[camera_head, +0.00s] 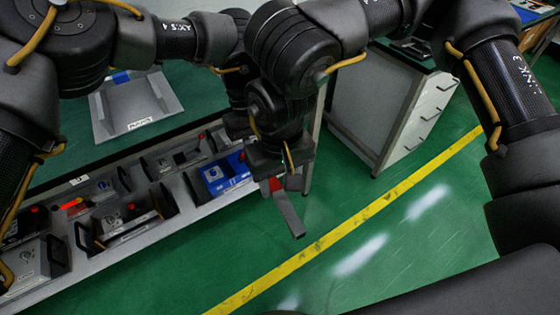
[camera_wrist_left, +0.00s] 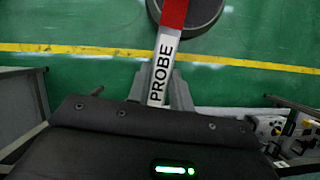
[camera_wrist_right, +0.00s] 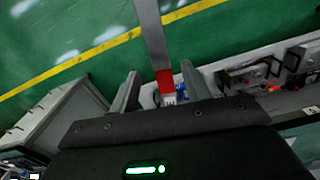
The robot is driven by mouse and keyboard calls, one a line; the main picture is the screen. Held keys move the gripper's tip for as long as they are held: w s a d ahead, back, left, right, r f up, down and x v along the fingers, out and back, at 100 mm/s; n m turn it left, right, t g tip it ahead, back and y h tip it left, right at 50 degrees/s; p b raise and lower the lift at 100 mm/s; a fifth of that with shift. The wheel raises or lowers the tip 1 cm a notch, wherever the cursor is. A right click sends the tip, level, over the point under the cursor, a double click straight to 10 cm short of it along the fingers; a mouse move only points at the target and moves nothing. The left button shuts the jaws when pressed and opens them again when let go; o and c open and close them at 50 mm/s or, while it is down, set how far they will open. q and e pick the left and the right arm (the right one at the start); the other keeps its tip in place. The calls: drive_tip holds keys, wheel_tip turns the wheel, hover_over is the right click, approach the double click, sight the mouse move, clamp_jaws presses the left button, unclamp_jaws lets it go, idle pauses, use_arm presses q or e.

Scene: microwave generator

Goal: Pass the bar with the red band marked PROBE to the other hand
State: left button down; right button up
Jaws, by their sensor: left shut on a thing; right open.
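The bar is grey with a red band and a white part marked PROBE. In the head view its grey end (camera_head: 289,215) hangs below the right gripper (camera_head: 280,182), and the red band (camera_head: 275,185) shows at the jaws. In the left wrist view my left gripper (camera_wrist_left: 158,88) is shut on the bar (camera_wrist_left: 160,70) at its PROBE part; the red band (camera_wrist_left: 173,14) lies beyond the fingers. In the right wrist view the red band (camera_wrist_right: 165,80) lies between the open fingers of my right gripper (camera_wrist_right: 160,84). The left fingers are hidden in the head view.
A long grey tray (camera_head: 115,262) at left holds several fixtures, including a blue one (camera_head: 222,172). A grey plate stand (camera_head: 137,105) lies on the green bench behind. A cabinet with drawers (camera_head: 385,105) stands at the back. Green floor with a yellow line (camera_head: 350,220) is clear.

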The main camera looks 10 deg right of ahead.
sight(273, 186)
drive_tip(key=shift+f, duration=1.35)
clamp_jaws()
use_arm(q)
drive_tip(key=c, duration=1.2)
unclamp_jaws()
drive_tip(key=shift+o, duration=0.2)
drive_tip(key=shift+r, duration=0.1)
